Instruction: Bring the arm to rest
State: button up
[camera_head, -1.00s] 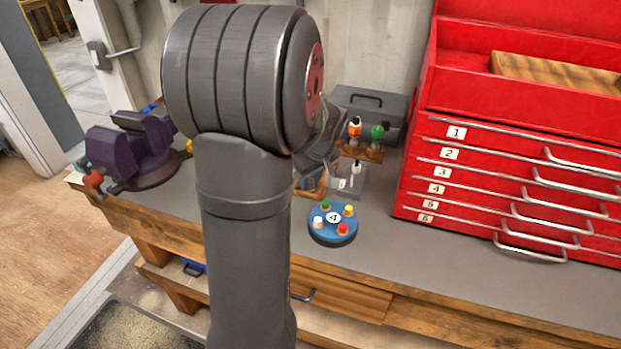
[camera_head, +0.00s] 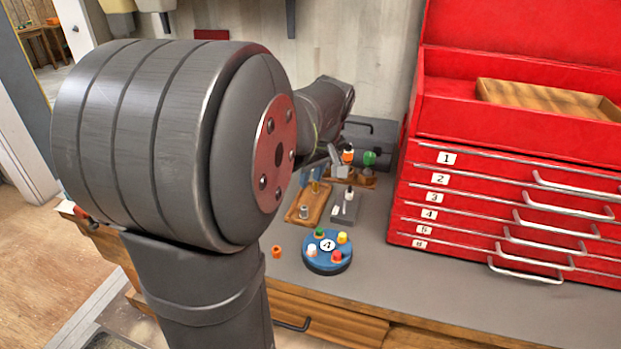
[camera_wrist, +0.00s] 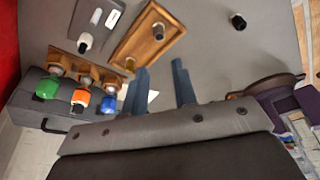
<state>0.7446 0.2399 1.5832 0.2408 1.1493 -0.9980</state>
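My gripper shows in the wrist view as two blue fingers (camera_wrist: 160,68), apart with nothing between them. They are above the bench, beside the wooden rack and the wooden tray. In the head view my arm's large grey joint fills the left, and the gripper is mostly hidden behind it.
A blue disc (camera_head: 327,264) with several coloured pegs stands on the bench (camera_head: 440,275), with a small orange piece (camera_head: 277,252) to its left. Behind are a wooden tray (camera_head: 291,216), a rack (camera_head: 362,180) and a grey toolbox (camera_head: 384,130). A red drawer chest (camera_head: 480,130) stands right. A purple vise (camera_wrist: 300,98) shows in the wrist view.

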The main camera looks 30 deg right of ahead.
aim_at(304, 216)
jog(key=x, duration=1.2)
jog(key=shift+f, duration=0.25)
notch_tip(304, 216, up, 3)
jog(key=shift+f, duration=0.1)
jog(key=shift+r, duration=0.65)
